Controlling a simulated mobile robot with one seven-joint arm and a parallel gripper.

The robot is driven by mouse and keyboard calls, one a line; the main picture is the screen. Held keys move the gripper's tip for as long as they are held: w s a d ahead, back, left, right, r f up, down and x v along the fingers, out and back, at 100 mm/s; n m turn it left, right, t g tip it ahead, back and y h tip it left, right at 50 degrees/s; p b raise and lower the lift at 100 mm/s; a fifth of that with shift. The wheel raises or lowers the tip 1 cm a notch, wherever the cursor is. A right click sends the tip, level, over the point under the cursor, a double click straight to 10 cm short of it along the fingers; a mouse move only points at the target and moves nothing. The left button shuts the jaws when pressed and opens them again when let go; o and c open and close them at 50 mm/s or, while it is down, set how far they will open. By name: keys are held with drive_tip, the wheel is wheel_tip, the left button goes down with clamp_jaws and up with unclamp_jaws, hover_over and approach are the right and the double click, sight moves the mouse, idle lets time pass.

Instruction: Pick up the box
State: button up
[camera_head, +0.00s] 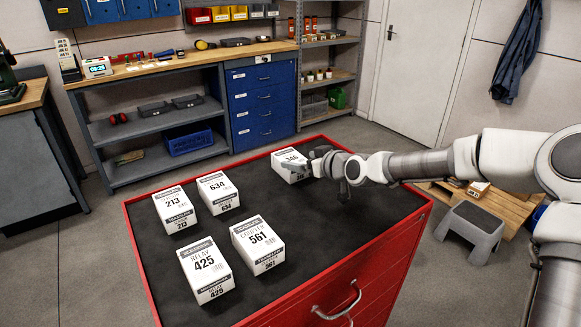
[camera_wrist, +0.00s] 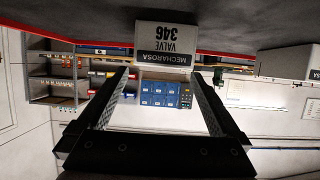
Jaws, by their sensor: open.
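Several white boxes with black-and-grey labels stand on the dark top of the red tool cabinet (camera_head: 300,205). The box marked 346 (camera_head: 287,172) is apart from the others, near the far edge. The wrist view shows its "VALVE 346" face (camera_wrist: 163,36) upside down, straight ahead. My gripper (camera_head: 312,165) is close beside it, on its right in the head view, and partly covers it. In the wrist view my gripper (camera_wrist: 160,76) has its two fingers apart, with nothing held between them. Whether the fingertips touch the box I cannot tell.
The other boxes are 213 (camera_head: 175,210), 634 (camera_head: 218,193), 561 (camera_head: 258,245) and 425 (camera_head: 206,271), grouped at the left. A grey step stool (camera_head: 470,232) and a wooden pallet (camera_head: 500,205) stand right of the cabinet. A workbench (camera_head: 180,66) is behind.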

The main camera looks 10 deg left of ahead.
sight(290, 157)
drive_tip(key=shift+x, duration=3.05)
drive_tip(key=shift+s, duration=0.1)
drive_tip(key=shift+c, duration=0.2)
drive_tip(key=c, duration=1.2)
drive_tip(key=shift+c, duration=0.7)
drive_tip(key=shift+r, duration=0.15)
